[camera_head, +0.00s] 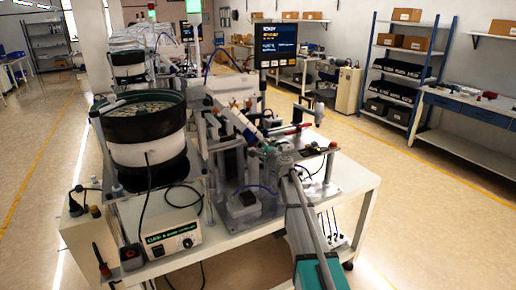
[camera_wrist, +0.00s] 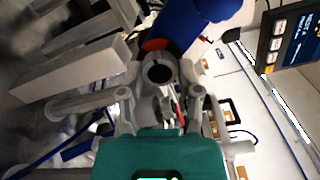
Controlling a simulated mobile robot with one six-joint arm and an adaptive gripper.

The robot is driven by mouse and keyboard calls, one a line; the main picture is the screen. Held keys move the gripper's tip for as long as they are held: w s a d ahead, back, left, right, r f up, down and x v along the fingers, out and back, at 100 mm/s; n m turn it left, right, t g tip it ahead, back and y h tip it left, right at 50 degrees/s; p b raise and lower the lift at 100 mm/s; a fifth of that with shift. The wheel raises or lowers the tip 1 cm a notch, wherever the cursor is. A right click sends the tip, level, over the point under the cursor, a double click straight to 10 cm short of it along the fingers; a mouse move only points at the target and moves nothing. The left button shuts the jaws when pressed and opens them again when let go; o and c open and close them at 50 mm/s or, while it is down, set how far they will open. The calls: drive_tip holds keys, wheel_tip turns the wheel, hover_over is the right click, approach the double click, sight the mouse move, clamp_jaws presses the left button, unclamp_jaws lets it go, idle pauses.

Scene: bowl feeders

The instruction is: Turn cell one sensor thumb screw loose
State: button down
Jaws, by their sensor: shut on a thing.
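My gripper (camera_head: 268,152) reaches in over the feeder table from the front, at the small tooling beside the bowl. In the wrist view, the fingers of my gripper (camera_wrist: 160,76) are closed on both sides of a small round dark-centred part, which I take as the thumb screw (camera_wrist: 160,73). A thick blue cylinder with an orange ring (camera_wrist: 157,44) sits just beyond it; I cannot tell whether it is the sensor. The screw's thread and how far it is turned are hidden. In the head view the fingertips and screw are too small to make out.
The bowl feeder (camera_head: 146,132) stands left of my gripper, with a controller box (camera_head: 170,232) at the table's front. A display screen (camera_head: 276,45) rises behind. Grey bars (camera_wrist: 85,70) lie close left of the fingers in the wrist view. The floor to the right is open.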

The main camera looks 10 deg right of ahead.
drive_tip(key=shift+s+a, duration=0.2)
drive_tip(key=shift+c, duration=1.7)
unclamp_jaws()
drive_tip(key=shift+o, duration=0.2)
drive_tip(key=shift+w+d, duration=0.1)
drive_tip(key=v, duration=1.2)
